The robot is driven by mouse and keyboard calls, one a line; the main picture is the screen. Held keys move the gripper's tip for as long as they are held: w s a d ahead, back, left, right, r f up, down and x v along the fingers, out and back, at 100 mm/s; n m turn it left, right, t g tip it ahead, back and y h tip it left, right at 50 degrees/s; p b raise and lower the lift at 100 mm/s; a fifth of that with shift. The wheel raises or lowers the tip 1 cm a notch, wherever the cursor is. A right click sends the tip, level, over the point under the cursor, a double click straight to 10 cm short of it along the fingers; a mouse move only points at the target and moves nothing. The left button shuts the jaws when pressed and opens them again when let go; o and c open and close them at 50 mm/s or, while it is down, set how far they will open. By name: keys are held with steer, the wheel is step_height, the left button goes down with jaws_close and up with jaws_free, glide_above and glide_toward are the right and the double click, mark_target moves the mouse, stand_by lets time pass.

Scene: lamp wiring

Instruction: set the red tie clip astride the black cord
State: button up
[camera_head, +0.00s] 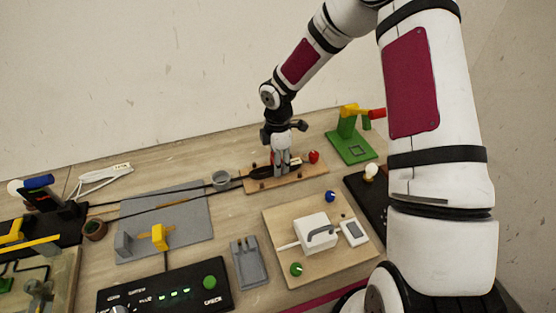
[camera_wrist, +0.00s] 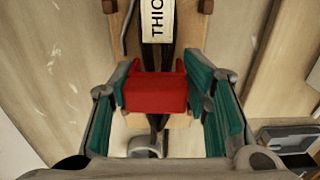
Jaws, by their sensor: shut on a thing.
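The red tie clip (camera_wrist: 154,94) is between the teal-lined fingers of my gripper (camera_wrist: 162,92) in the wrist view, and my gripper is shut on it. A dark cord (camera_wrist: 155,130) shows below the clip and runs up behind it toward a label. From this angle I cannot tell whether the clip touches or straddles the cord. In the head view my gripper (camera_head: 281,168) is low over a wooden board (camera_head: 258,185), fingers pointing down. Black cords (camera_head: 150,209) run from the left to that board; the fingers hide part of the board and most of the clip.
A cream label (camera_wrist: 158,20) lies along the board. A red knob (camera_head: 314,157) sits right of my gripper, with a green stand (camera_head: 350,147) beyond. A grey mat (camera_head: 190,220), wooden tray (camera_head: 275,222) and black control box (camera_head: 165,288) are nearer.

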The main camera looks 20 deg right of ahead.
steer(key=shift+f, duration=0.55)
steer(key=shift+c, duration=0.5)
steer(key=shift+w, duration=0.15)
steer(key=shift+c, duration=0.6)
steer(key=o, duration=1.4)
steer(key=shift+o, duration=0.2)
steer(key=shift+r, duration=0.1)
step_height(320, 180, up, 12)
